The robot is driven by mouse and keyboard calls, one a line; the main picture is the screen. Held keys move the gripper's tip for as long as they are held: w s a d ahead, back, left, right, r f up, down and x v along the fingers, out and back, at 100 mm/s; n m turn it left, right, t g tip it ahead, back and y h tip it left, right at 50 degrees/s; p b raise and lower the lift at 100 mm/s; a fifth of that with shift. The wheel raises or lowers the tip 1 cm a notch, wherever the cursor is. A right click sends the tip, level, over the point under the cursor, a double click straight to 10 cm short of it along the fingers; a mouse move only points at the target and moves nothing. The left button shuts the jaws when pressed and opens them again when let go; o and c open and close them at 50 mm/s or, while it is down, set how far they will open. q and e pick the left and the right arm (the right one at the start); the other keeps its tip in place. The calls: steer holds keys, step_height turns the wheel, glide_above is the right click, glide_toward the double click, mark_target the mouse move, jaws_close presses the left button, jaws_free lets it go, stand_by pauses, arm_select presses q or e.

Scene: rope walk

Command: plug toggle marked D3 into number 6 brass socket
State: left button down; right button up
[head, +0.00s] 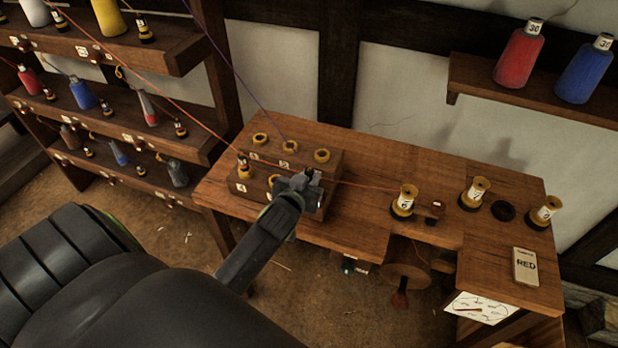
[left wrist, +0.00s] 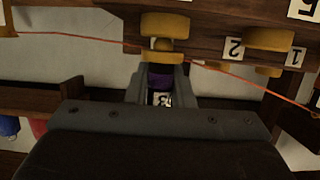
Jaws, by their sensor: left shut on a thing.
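My left gripper (head: 310,187) is over the near right part of the wooden socket block (head: 240,203). It is shut on a dark toggle with a purple band (left wrist: 160,79). A white tag ending in 3 (left wrist: 163,100) shows between the fingers; its letter is hidden. In the left wrist view a brass socket (left wrist: 165,28) lies just beyond the fingertips; I cannot tell whether the toggle touches it. Several other brass sockets (head: 321,155) show, and the near left one holds a toggle (head: 243,164). Socket number 6 cannot be read. My right gripper is not in view.
An orange cord (head: 365,186) runs low beside my gripper to a spool (head: 404,200) on the workbench (head: 360,222). A purple cord (head: 235,77) slopes down to the block. Shelves with bobbins (head: 84,94) stand left.

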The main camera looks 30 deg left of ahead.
arm_select(q)
steer(key=shift+f+b, duration=0.45)
steer(key=shift+f, duration=0.15)
steer(key=c, duration=1.5)
jaws_free()
steer(key=shift+c, duration=0.2)
steer(key=shift+p+v, duration=0.6)
steer(key=shift+v, duration=0.2)
steer(key=p+v, duration=0.4)
steer(key=v, duration=0.5)
steer(key=shift+s+p, duration=0.2)
steer(key=shift+p, duration=0.15)
steer(key=shift+r, duration=0.1)
